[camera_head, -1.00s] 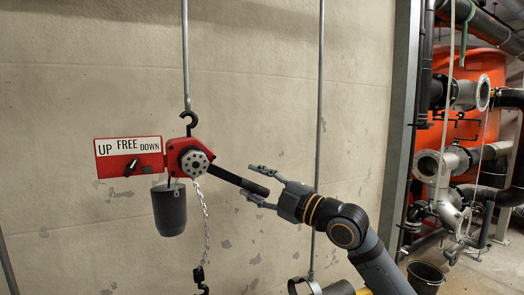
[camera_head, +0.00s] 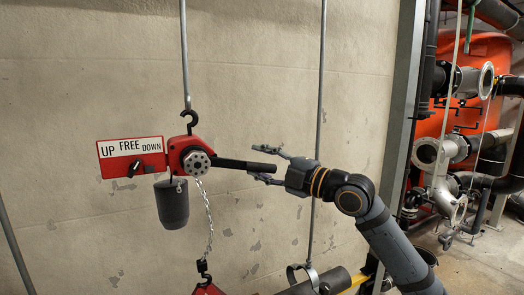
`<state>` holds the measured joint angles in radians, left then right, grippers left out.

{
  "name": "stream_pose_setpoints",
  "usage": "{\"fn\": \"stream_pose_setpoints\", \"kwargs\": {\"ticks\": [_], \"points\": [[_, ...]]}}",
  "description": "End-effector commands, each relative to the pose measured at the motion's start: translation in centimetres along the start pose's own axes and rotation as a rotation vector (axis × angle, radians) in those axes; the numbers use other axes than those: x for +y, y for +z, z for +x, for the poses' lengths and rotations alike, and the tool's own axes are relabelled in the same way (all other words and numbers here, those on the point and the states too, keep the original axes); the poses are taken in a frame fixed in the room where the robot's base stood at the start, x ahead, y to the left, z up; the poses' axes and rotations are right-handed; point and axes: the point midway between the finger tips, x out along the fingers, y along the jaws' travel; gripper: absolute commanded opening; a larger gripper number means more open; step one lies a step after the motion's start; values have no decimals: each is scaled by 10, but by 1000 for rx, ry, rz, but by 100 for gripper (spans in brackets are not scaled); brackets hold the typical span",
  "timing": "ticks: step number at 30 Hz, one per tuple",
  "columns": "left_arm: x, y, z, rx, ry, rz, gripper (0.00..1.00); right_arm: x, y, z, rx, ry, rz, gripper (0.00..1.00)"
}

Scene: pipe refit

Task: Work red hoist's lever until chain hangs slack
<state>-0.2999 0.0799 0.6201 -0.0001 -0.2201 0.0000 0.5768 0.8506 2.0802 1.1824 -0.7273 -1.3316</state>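The red hoist (camera_head: 180,152) hangs by a black hook (camera_head: 189,119) from a grey rod against the wall. Its black lever (camera_head: 245,164) points right, nearly level, dipping slightly towards its end. My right gripper (camera_head: 264,164) has its fingers apart, above and below the lever's end; contact cannot be told. The chain (camera_head: 207,212) runs down from the hoist in a slight bow to a lower black hook (camera_head: 204,268) above a red part (camera_head: 208,289), cut by the bottom edge. My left gripper is not in view.
A red plate (camera_head: 132,157) left of the hoist reads UP, FREE, DOWN and has a black knob (camera_head: 136,168). A dark bucket (camera_head: 172,204) hangs below. A dark pipe (camera_head: 334,281) and clamp (camera_head: 300,276) are at the bottom; another rod (camera_head: 320,110) stands behind.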

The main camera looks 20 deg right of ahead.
Motion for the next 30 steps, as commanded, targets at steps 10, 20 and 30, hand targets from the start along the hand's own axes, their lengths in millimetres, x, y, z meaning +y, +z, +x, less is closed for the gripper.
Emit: {"fn": "stream_pose_setpoints", "kwargs": {"ticks": [10,20,30], "points": [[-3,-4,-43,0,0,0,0,36,-7,4,0,-43,-76,45],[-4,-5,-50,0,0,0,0,39,-7,4,1,-63,-112,45],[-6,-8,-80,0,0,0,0,61,-14,8,1,-84,-149,45]]}}
